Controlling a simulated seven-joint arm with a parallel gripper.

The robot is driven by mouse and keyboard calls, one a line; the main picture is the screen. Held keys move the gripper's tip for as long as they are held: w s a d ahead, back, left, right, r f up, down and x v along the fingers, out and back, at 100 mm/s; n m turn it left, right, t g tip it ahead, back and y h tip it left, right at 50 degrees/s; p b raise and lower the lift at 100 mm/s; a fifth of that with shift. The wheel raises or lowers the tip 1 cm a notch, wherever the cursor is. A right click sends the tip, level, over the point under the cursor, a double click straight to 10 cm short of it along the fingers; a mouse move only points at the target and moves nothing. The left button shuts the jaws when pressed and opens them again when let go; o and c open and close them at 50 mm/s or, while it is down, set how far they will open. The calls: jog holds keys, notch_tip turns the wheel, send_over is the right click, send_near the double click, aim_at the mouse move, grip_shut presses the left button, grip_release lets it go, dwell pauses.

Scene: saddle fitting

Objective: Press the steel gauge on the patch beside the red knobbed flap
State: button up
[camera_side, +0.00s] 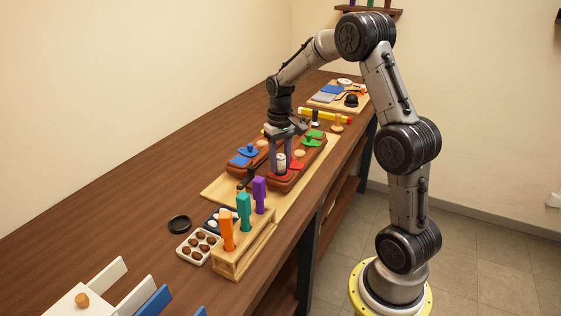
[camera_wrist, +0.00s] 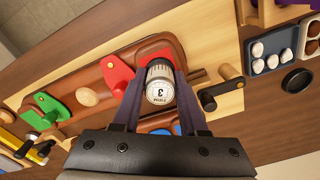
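The steel gauge (camera_wrist: 159,86) is a short cylinder with a white dial marked 3, facing the wrist camera. It also shows in the side view (camera_side: 281,160). My gripper (camera_wrist: 160,78) has a finger on each side of the gauge and appears shut on it. The red flap (camera_wrist: 115,76) lies just left of the gauge in the wrist view, on a brown leather saddle piece (camera_wrist: 150,48); it also shows in the side view (camera_side: 297,165). The patch under the gauge is hidden, and I cannot tell whether the gauge touches it.
A green flap (camera_wrist: 46,108) and a tan knob (camera_wrist: 87,97) sit farther along the same leather piece. A blue flap (camera_side: 243,155) lies on the other piece. A rack with upright coloured handles (camera_side: 243,210) stands nearer the side camera.

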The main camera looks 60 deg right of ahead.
aim_at(280, 156)
jog(key=o, duration=0.3)
jog(key=shift+f, duration=0.1)
jog(key=shift+o, duration=0.2)
jog(key=s+a+r+n+t, duration=0.1)
jog(key=a+r, duration=0.2)
jog(key=r, duration=0.7)
jog(key=a+r, duration=0.3)
jog(key=r, duration=0.6)
jog(key=s+a+r+n+t, duration=0.2)
jog(key=s+a+r, duration=0.1)
jog(key=s+a, duration=0.45)
jog(key=s+a+f+n+t, duration=0.2)
jog(key=s+a+f, duration=0.5)
jog(key=s+f, duration=0.2)
jog(key=s, duration=0.2)
jog(key=shift+s+f+n+t, duration=0.2)
jog(key=shift+s+n+t, duration=0.1)
jog(key=shift+s+n, duration=0.1)
